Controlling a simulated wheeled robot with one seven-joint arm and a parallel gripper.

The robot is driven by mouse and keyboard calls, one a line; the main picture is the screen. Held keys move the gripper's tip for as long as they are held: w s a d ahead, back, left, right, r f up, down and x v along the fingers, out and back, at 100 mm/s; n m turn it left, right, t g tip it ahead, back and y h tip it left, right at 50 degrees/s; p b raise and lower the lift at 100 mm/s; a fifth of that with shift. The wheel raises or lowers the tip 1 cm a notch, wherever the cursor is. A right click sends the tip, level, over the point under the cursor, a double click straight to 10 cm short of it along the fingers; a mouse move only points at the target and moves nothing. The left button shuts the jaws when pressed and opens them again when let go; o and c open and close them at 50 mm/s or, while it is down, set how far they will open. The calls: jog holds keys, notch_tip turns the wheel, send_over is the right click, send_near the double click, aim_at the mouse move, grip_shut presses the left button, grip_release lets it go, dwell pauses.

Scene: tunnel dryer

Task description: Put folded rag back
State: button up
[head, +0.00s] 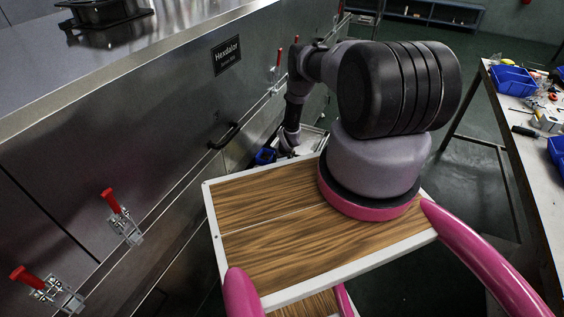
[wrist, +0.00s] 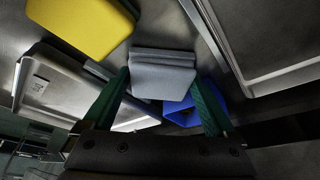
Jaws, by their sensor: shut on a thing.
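A grey folded rag (wrist: 163,78) is between the two green fingers of my gripper (wrist: 162,86) in the wrist view. My gripper is shut on it, with a finger against each side. A blue bin (wrist: 207,103) shows just beyond the rag and the right finger, partly hidden by them. In the head view my arm reaches down beside the steel machine, and the fingers and rag are not clearly visible there.
A yellow object (wrist: 80,24) and a pale tray (wrist: 65,90) lie left in the wrist view. Another metal tray (wrist: 270,40) is at upper right. The steel dryer wall (head: 150,130) with red-handled clamps runs along the left. A cluttered workbench (head: 525,110) stands right, with floor between.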

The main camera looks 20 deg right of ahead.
jog(key=shift+f, duration=0.15)
jog(key=o, duration=1)
jog(key=v, duration=1.2)
jog(key=shift+r, duration=0.25)
